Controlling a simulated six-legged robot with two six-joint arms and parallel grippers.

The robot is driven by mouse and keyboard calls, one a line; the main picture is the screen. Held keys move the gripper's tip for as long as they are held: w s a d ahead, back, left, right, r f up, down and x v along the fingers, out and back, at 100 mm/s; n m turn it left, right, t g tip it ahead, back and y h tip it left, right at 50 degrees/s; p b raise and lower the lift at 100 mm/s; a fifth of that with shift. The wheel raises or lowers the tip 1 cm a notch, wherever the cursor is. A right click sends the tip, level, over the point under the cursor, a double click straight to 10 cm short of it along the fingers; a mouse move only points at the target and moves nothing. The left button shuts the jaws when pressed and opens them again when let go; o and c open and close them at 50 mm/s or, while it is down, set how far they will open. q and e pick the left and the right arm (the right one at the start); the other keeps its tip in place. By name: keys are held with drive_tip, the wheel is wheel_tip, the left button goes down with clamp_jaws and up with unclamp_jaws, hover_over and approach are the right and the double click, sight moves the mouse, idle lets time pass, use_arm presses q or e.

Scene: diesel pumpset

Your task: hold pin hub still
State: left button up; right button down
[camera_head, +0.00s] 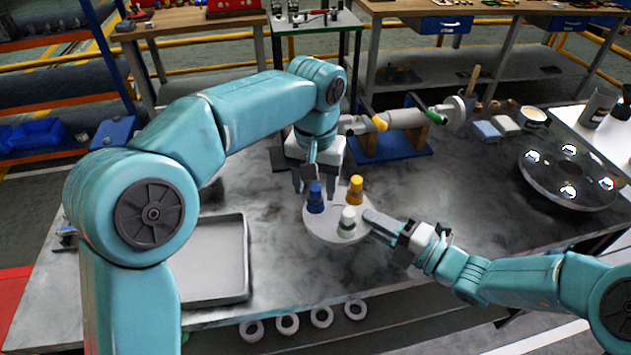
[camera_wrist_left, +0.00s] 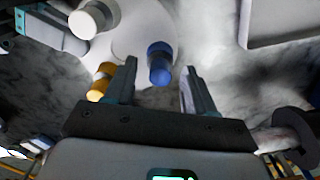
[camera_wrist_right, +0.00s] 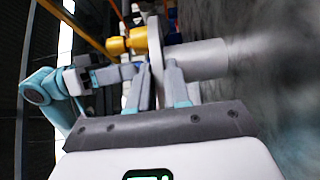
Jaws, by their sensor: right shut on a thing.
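The pin hub (camera_head: 330,229) is a pale round disc on the bench with a blue pin (camera_head: 315,197), a yellow pin (camera_head: 355,190) and a white pin (camera_head: 347,222) standing on it. My right gripper (camera_head: 373,219) is shut on the hub's rim at its right side. In the right wrist view the hub (camera_wrist_right: 156,60) is edge-on between the fingers, with a grey cylinder below it. My left gripper (camera_head: 306,180) is open above the hub, behind the blue pin. In the left wrist view the blue pin (camera_wrist_left: 160,62) shows in line with the gap between its fingers.
A grey tray (camera_head: 215,257) lies left of the hub. A dark round flange with shiny knobs (camera_head: 568,176) is at the right. A pipe fixture on a blue base (camera_head: 395,140) stands behind. Several white rings (camera_head: 321,317) lie below the bench's front edge.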

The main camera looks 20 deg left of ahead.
sight(315, 188)
use_arm(q)
drive_tip(key=shift+r, duration=0.1)
wheel_tip(315, 188, up, 12)
idle(0.5)
use_arm(e)
drive_tip(key=c, duration=1)
unclamp_jaws()
